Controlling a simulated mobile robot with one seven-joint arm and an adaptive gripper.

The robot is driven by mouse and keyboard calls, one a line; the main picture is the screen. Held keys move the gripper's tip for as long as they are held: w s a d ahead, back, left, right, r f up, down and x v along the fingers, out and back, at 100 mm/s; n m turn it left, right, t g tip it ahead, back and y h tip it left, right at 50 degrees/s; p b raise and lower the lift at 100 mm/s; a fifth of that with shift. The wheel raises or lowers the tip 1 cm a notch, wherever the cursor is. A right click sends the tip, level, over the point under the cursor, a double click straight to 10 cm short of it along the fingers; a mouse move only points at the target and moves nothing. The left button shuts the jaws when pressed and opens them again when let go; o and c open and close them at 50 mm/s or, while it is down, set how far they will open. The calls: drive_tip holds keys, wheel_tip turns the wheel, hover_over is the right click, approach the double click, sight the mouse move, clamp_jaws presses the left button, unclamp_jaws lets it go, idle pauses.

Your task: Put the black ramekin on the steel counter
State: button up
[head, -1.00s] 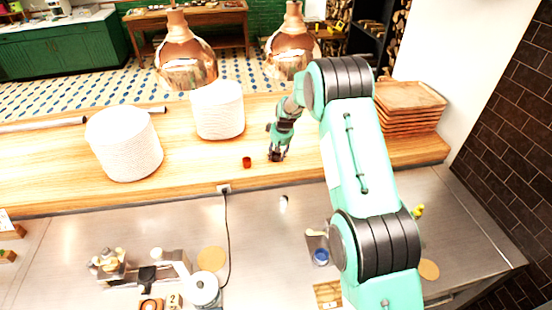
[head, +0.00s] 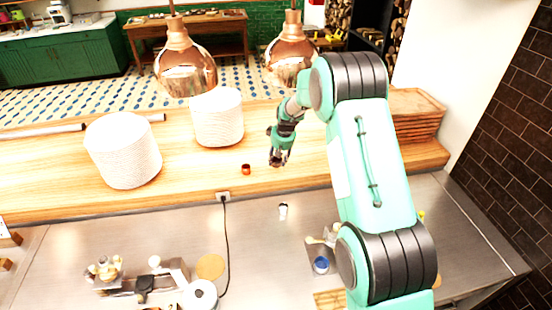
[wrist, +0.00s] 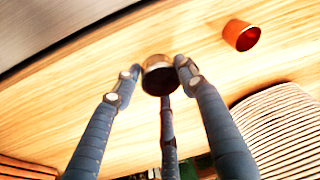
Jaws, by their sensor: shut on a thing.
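The black ramekin (wrist: 159,78) is between the fingers of my gripper (wrist: 158,74) in the wrist view, which are shut on it. Its round rim and dark inside show. In the head view my gripper (head: 277,161) is over the wooden shelf, near its front edge, and the ramekin is too small and dark there to make out clearly. The steel counter (head: 130,235) lies lower, in front of the shelf.
A small red-orange cup (head: 246,169) stands on the wooden shelf (head: 190,175), left of my gripper. Two white plate stacks (head: 125,150) are farther left. A small white cup (head: 283,210), a blue-topped item (head: 320,264) and a black cable (head: 227,250) are on the counter.

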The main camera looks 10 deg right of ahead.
drive_tip(key=s+r+b, duration=0.1)
drive_tip(key=s, duration=1.2)
drive_tip(key=shift+d, duration=0.2)
drive_tip(key=shift+r, duration=0.1)
idle(0.4)
drive_tip(key=s+d+f+m+h+b, duration=0.1)
drive_tip(key=s+f+m+b, duration=0.3)
drive_tip(key=s+b, duration=0.5)
drive_tip(key=shift+s+d+f+b, duration=0.4)
drive_tip(key=shift+d+f+b, duration=0.3)
drive_tip(key=shift+f, duration=0.1)
drive_tip(key=shift+r, duration=0.1)
idle(0.5)
